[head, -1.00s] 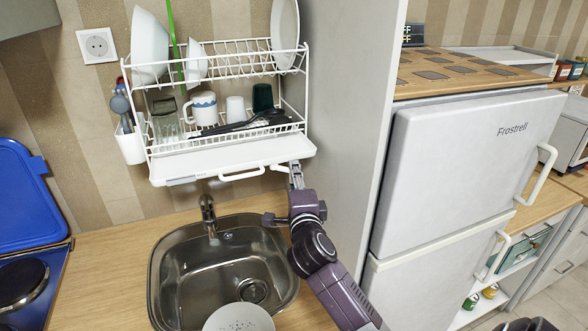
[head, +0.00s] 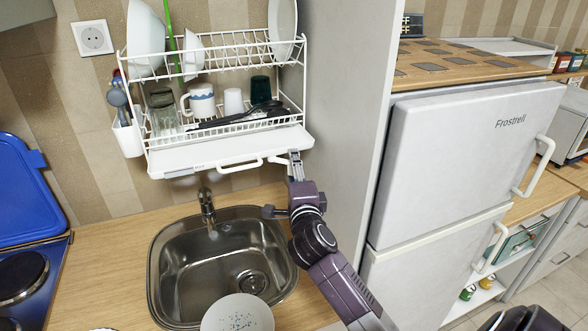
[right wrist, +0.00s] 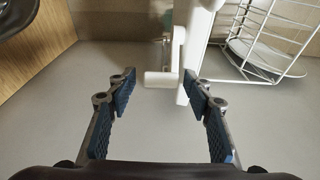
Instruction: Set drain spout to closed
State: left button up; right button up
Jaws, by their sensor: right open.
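The white dish rack's drip tray (head: 215,153) hangs above the sink. What looks like the drain spout (head: 278,160) is a small white piece under the tray's front right corner. My right gripper (head: 294,160) is at that corner, beside the spout. In the right wrist view, the white spout (right wrist: 160,79) shows between the tips of the open right gripper (right wrist: 157,82), nearer the right finger. The jaws are not closed on it, and I cannot tell whether a finger touches it. My left gripper is not in view.
A white loop handle (head: 241,167) is on the tray's front. The sink (head: 205,275) and its tap (head: 207,205) are below. A grey side panel (head: 345,130) stands close to the right of my right arm, with the fridge (head: 470,150) beyond.

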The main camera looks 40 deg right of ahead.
jog(key=v, duration=1.2)
